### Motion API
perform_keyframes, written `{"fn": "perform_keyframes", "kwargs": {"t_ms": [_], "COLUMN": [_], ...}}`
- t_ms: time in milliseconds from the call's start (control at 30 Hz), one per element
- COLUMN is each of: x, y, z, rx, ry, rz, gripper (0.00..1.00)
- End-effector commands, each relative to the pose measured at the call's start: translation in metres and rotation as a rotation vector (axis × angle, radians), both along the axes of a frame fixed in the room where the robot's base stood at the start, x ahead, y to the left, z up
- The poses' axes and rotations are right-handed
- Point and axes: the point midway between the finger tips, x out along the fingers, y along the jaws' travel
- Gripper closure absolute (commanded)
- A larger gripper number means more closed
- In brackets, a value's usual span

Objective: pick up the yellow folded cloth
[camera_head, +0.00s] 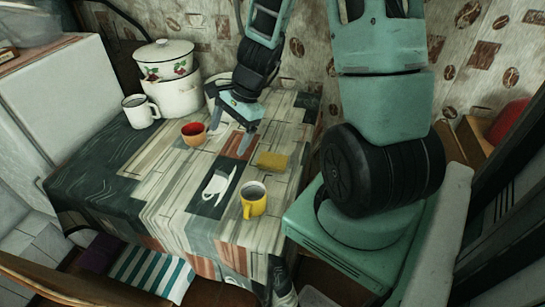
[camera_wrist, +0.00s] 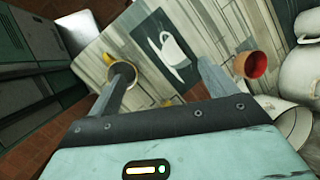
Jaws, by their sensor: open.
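The yellow folded cloth (camera_head: 272,161) lies flat on the patterned tablecloth, near the table's right side, behind the yellow mug. My gripper (camera_head: 230,136) is open and empty above the table, up and left of the cloth in the head view. In the wrist view my gripper (camera_wrist: 165,68) shows its two fingers apart with tabletop between them. A small yellow patch (camera_wrist: 169,102) shows there just past the gripper's palm edge; it looks like part of the cloth, the rest hidden by the gripper.
A yellow mug (camera_head: 254,200) stands in front of the cloth. A red-inside cup (camera_head: 194,133) stands left of my gripper. A white mug (camera_head: 140,111) and stacked enamel pots (camera_head: 168,78) stand at the back left. Tabletop around the cloth is mostly clear.

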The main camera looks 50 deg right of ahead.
Motion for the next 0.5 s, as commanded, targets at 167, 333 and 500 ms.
{"fn": "perform_keyframes", "kwargs": {"t_ms": [167, 333, 500], "x": [-0.021, -0.053, -0.069], "y": [-0.106, -0.167, -0.188], "z": [-0.017, -0.035, -0.045], "rx": [0.086, 0.142, 0.166], "ry": [0.088, 0.146, 0.169], "rz": [-0.571, -0.937, -1.079], "gripper": [0.15, 0.15, 0.15]}}
